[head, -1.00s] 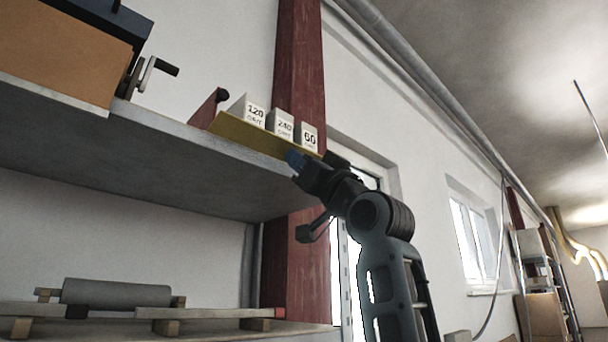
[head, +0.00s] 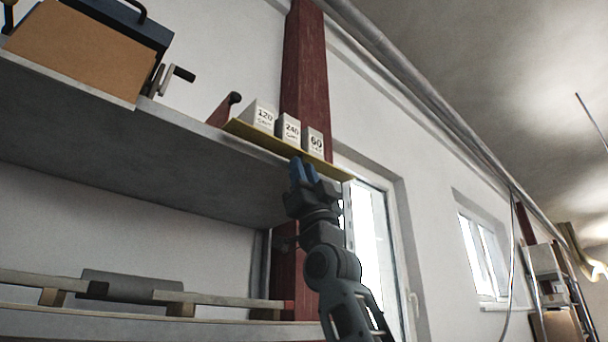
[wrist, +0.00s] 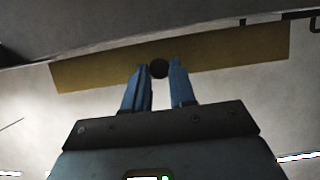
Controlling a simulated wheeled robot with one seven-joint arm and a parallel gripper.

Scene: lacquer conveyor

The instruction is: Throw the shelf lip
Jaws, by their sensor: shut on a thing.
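The shelf lip (head: 262,141) is a long yellow strip along the front edge of the upper shelf, below three pale boxes marked 120 (head: 263,116), 240 (head: 289,130) and 60 (head: 314,143). In the head view it looks thin, seen almost edge-on. In the wrist view the lip (wrist: 230,50) spans the picture as a broad yellow board, with a round dark knob (wrist: 159,68) on it. My gripper (head: 301,168) is just under the lip, its blue fingers pointing up. In the wrist view the gripper (wrist: 159,80) has its fingers closed around the knob.
A dark red piece with a black knob (head: 235,97) stands left of the boxes. A brown box (head: 80,55) with a crank (head: 180,75) sits farther left on the grey shelf (head: 130,140). A red post (head: 304,60) rises behind the boxes. A door (head: 375,230) is right of my arm.

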